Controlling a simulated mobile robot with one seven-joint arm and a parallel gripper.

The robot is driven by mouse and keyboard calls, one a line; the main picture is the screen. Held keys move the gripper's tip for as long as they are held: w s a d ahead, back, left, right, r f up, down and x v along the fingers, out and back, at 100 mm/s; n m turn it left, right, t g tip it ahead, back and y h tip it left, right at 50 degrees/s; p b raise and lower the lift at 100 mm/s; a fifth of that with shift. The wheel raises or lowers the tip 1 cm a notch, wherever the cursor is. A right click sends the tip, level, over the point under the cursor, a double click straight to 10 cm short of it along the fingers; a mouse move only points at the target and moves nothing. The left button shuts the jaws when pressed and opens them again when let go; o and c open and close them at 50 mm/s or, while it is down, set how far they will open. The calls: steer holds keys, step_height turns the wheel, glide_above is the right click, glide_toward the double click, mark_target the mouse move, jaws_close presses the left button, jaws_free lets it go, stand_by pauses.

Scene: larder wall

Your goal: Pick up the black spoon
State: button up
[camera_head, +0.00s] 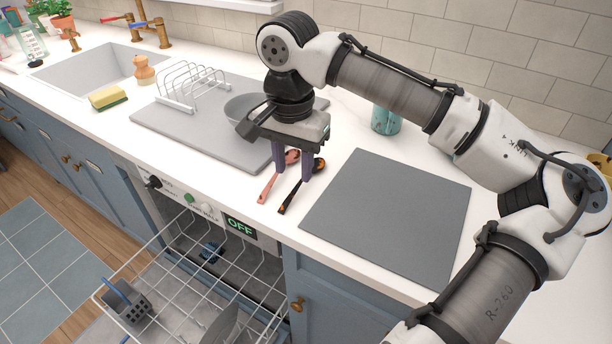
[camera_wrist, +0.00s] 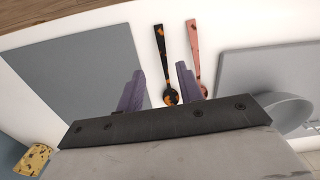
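The black spoon (camera_head: 299,188), dark with orange patches, lies on the white counter; in the wrist view it shows (camera_wrist: 163,55) with its bowl between my fingers. A pink spoon (camera_head: 271,182) lies beside it and also shows in the wrist view (camera_wrist: 193,50). My gripper (camera_head: 293,178) points down over the spoons, its two purple fingers apart. In the wrist view my gripper (camera_wrist: 160,90) has the black spoon in its gap, while the pink spoon's bowl lies near the right finger. I cannot tell the exact height of the fingertips, and no grip shows.
A grey mat (camera_head: 388,215) lies right of the spoons. A grey drying board (camera_head: 150,115) with a rack (camera_head: 190,86) and a bowl (camera_head: 240,107) is to the left. A teal cup (camera_head: 386,121) stands behind. The dishwasher (camera_head: 165,262) is open below the counter edge.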

mark_target(292, 194)
steer(key=shift+a+f+p, duration=0.15)
steer(key=shift+f+p, duration=0.05)
steer(key=shift+f, duration=1.3)
steer(key=shift+a+f+p, duration=0.1)
steer(key=shift+f+p, duration=0.05)
steer(key=shift+f, duration=1.35)
jaws_close()
